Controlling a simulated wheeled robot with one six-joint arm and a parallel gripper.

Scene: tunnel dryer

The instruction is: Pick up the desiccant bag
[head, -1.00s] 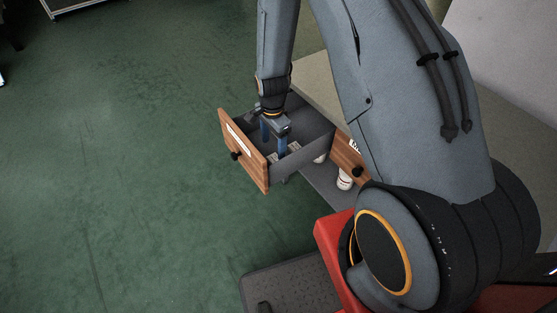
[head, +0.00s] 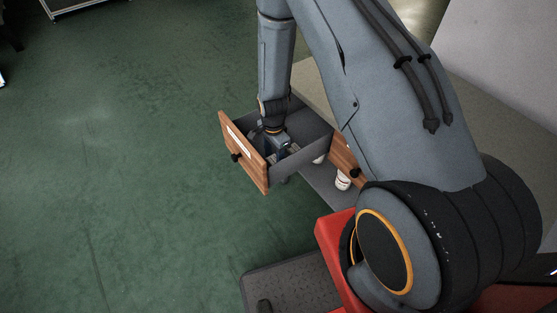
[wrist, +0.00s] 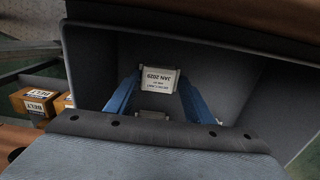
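My gripper (head: 281,151) reaches down into an open grey drawer (head: 305,146) with a wooden front. In the wrist view its two blue fingers (wrist: 159,84) are spread apart. A pale bag (wrist: 159,79) with a printed label, upside down and reading "JAN 2020", lies on the drawer floor between the fingertips. The fingers stand on either side of it; I cannot tell whether they touch it. A second pale item (wrist: 151,116) shows nearer my wrist, partly hidden by the gripper body. In the head view the gripper hides most of the drawer's contents.
The grey drawer walls stand close around my gripper. In the wrist view, small brown boxes labelled "BELT" (wrist: 38,104) sit outside the drawer at left. White containers (head: 343,180) stand beside the drawer, below a second wooden front (head: 344,155). Green floor (head: 120,190) lies open at left.

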